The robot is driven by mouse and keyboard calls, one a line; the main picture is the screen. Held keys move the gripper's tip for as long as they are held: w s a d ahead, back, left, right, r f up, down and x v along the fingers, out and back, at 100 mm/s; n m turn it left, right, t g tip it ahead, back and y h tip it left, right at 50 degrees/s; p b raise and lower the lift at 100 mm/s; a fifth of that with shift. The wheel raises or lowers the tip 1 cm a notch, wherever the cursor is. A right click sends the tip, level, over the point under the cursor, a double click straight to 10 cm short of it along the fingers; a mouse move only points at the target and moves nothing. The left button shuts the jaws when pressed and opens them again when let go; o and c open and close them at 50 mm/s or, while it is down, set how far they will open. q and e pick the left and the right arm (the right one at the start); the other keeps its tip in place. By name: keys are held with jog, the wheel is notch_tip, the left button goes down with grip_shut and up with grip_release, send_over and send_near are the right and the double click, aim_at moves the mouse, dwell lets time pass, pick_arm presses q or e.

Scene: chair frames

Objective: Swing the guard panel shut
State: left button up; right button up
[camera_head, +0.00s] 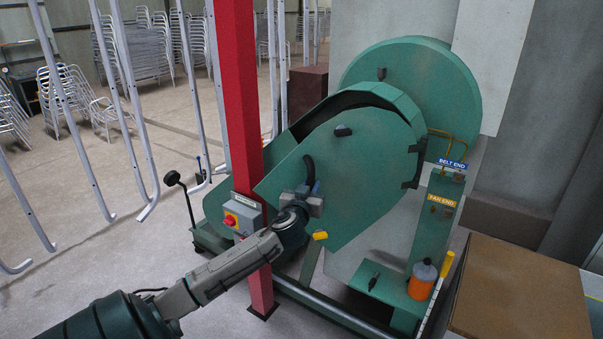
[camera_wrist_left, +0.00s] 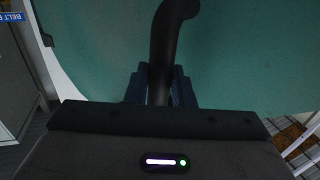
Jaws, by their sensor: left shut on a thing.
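The guard panel (camera_head: 355,170) is a green plate on the front of a green machine (camera_head: 420,75), with black hinges on its right side. It stands ajar: its left side juts out, and a dark gap shows along its top. My left gripper (camera_head: 312,192) is shut on the panel's black curved handle (camera_head: 308,166). In the left wrist view the handle (camera_wrist_left: 168,40) runs down between the dark fingers (camera_wrist_left: 160,90), with the green panel (camera_wrist_left: 240,50) behind it. My right gripper is not in view.
A red post (camera_head: 238,90) stands just left of the panel, behind my left forearm, with a grey switch box (camera_head: 242,216) beside it. An orange bottle (camera_head: 422,279) stands on the machine's base. A brown-topped box (camera_head: 515,290) is at lower right.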

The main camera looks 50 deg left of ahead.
aim_at(295, 180)
pick_arm(q)
jog(key=shift+w+a+b, duration=0.5)
jog(key=shift+w+a, duration=0.3)
jog(key=shift+a, duration=0.7)
jog(key=shift+w+a+b, duration=0.5)
jog(key=shift+w+a, duration=0.35)
jog(key=shift+a, duration=0.6)
jog(key=shift+w+a+b, duration=0.5)
jog(key=shift+w+a, duration=0.3)
jog(key=shift+a, duration=0.7)
jog(key=o, duration=1)
jog(key=shift+s, duration=0.1)
jog(key=shift+s+d+f+b, duration=0.1)
jog(key=shift+s+d+b, duration=0.1)
jog(key=shift+s+b, duration=0.15)
jog(key=b+v, duration=0.3)
jog(key=v, duration=0.5)
jog(key=shift+v, duration=1)
